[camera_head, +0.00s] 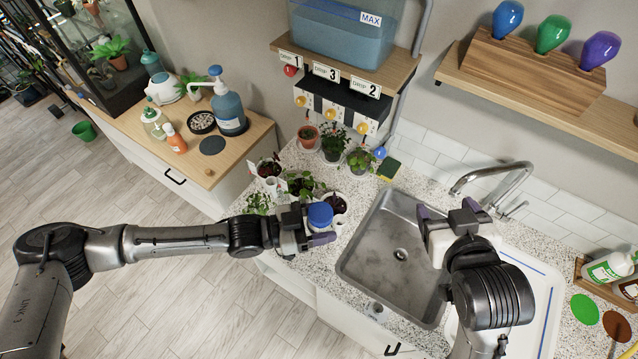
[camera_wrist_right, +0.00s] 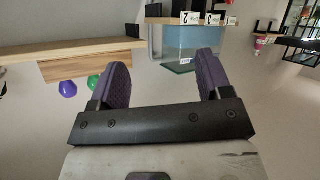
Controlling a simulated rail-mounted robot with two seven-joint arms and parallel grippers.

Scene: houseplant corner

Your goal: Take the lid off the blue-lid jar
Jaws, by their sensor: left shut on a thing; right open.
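The blue-lid jar's round blue lid (camera_head: 320,214) shows at my left gripper (camera_head: 310,226), near the front edge of the speckled counter. The left gripper is shut on the jar; the jar's body is mostly hidden by the gripper and lid. The lid sits on top. My right gripper (camera_head: 448,209) is above the right part of the sink, apart from the jar. It is open and empty, and its two purple fingers (camera_wrist_right: 163,75) stand wide apart in the right wrist view. The jar does not show in that view.
Several potted plants (camera_head: 301,185) stand on the counter behind the jar. The steel sink (camera_head: 385,250) lies between my grippers, with a faucet (camera_head: 490,180) at its back. A white tray (camera_head: 541,290) lies right of it. A wooden cabinet top (camera_head: 205,175) with bottles is at left.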

